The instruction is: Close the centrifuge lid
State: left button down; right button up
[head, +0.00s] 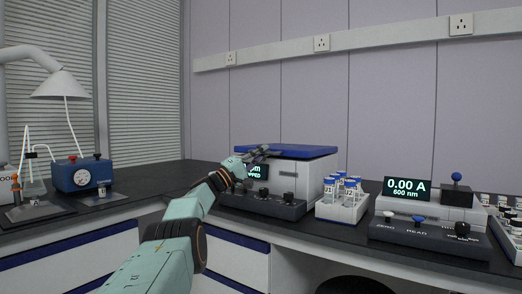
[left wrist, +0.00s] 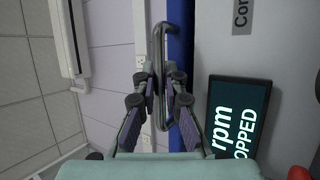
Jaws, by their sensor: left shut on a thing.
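The centrifuge (head: 318,178) is a light grey box with a dark front panel and a small screen, on the bench in the middle of the head view. Its blue lid (head: 310,152) lies about flat across the top; I cannot tell whether a small gap is left under it. In the left wrist view the blue lid edge (left wrist: 180,45) runs beside the grey body (left wrist: 245,60). My left gripper (head: 264,151) is at the lid's front edge, shut on the grey lid handle (left wrist: 157,50) between its fingers (left wrist: 158,88). My right gripper is not in view.
A rack of blue-capped tubes (head: 341,206) stands right of the centrifuge, and a spectrophotometer (head: 430,215) is beyond it. A blue gauge device (head: 82,174) and lamp (head: 60,84) are at the left. The bench left of the centrifuge is mostly clear.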

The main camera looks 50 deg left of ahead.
pick_arm(q)
jog(key=shift+f, duration=0.55)
jog(key=shift+a, duration=0.1)
jog(key=c, duration=1.8)
grip_release()
jog(key=shift+o, duration=0.6)
jog(key=shift+w+a+f, duration=0.1)
jog(key=shift+f, duration=0.05)
